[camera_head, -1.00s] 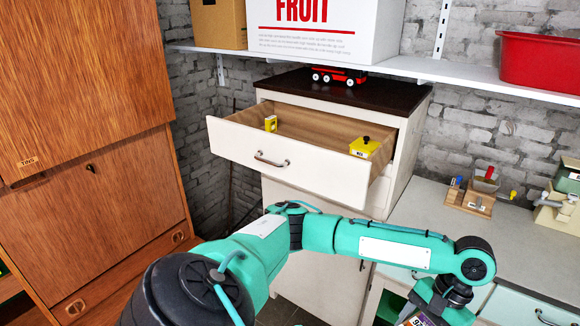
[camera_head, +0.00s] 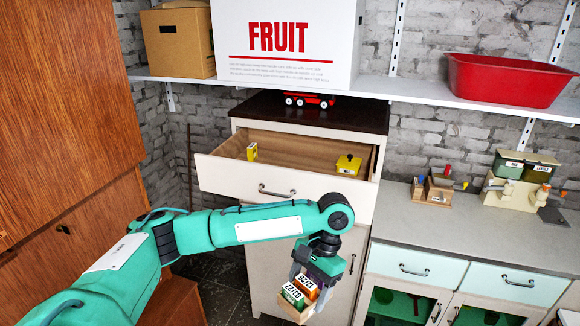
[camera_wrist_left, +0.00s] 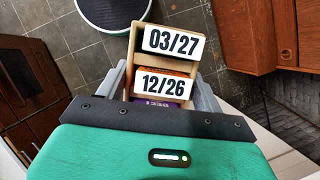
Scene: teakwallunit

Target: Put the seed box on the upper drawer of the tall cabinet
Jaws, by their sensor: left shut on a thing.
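The seed box (camera_head: 297,307) is a small wooden box with upright packets, one green and one orange, bearing white date labels. My left gripper (camera_head: 308,284) is shut on it and holds it in the air before the tall cabinet (camera_head: 265,235), below the drawer's level. In the left wrist view the seed box (camera_wrist_left: 136,40) sits between the fingers, with labels 03/27 and 12/26. The upper drawer (camera_head: 228,174) of the white cabinet is pulled open. It holds a small yellow block (camera_head: 252,152) and a yellow box with a black knob (camera_head: 348,165). My right gripper is out of view.
A red toy truck (camera_head: 309,100) stands on the cabinet's dark top. A shelf (camera_head: 390,88) above carries a FRUIT carton (camera_head: 287,60) and a red tub (camera_head: 507,80). A wooden unit (camera_head: 70,110) stands left, a counter (camera_head: 455,232) right. The drawer's middle looks clear.

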